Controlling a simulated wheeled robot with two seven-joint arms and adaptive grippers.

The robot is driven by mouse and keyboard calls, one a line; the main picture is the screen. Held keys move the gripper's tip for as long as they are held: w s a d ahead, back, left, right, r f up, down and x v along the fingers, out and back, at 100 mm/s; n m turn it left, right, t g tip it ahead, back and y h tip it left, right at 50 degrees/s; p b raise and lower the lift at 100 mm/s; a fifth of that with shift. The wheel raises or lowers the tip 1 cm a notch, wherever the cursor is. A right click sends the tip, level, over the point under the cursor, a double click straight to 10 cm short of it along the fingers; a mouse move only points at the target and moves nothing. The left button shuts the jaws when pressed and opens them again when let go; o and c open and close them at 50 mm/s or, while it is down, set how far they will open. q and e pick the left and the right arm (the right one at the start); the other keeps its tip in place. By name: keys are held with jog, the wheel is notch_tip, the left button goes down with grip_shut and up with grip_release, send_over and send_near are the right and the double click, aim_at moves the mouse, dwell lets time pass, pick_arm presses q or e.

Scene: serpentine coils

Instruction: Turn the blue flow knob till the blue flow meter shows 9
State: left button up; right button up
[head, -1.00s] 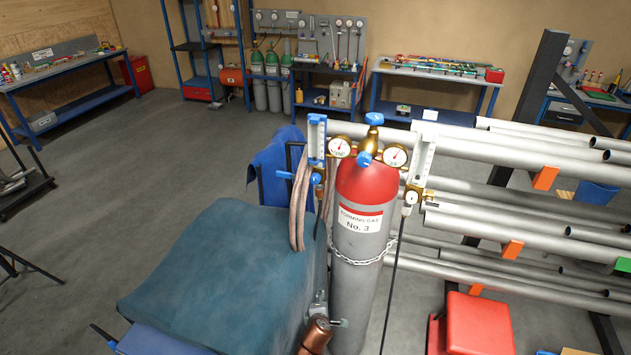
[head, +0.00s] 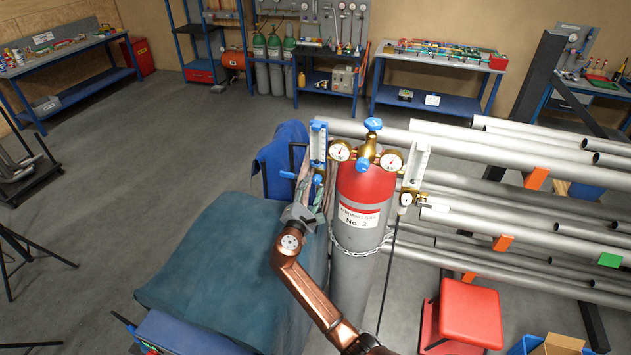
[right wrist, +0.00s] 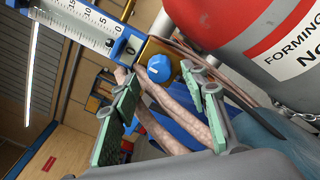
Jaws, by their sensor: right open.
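The blue flow meter (head: 318,142) stands upright left of the gas cylinder's regulator. In the right wrist view its scale (right wrist: 80,22) shows, with a small dark spot near the 0 end; I cannot tell surely that this is the float. The blue flow knob (head: 318,179) sits below the meter; in the right wrist view the knob (right wrist: 158,70) has a white mark. My right gripper (head: 308,203) is open, just below the knob in the head view. In the right wrist view its fingertips (right wrist: 160,88) lie either side of the knob's line, apart from it. My left gripper is not in view.
The red-topped cylinder (head: 360,230) is chained close on the right. Pinkish hoses (right wrist: 180,110) run between and behind my fingers. A second, white flow meter (head: 414,170) stands right of the regulator. A teal-covered block (head: 215,265) lies to the left, and pipes (head: 520,215) fill the right.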

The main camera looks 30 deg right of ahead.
jog(key=shift+x, duration=1.35)
jog(key=shift+c, duration=0.5)
grip_shut()
jog(key=shift+f, duration=0.1)
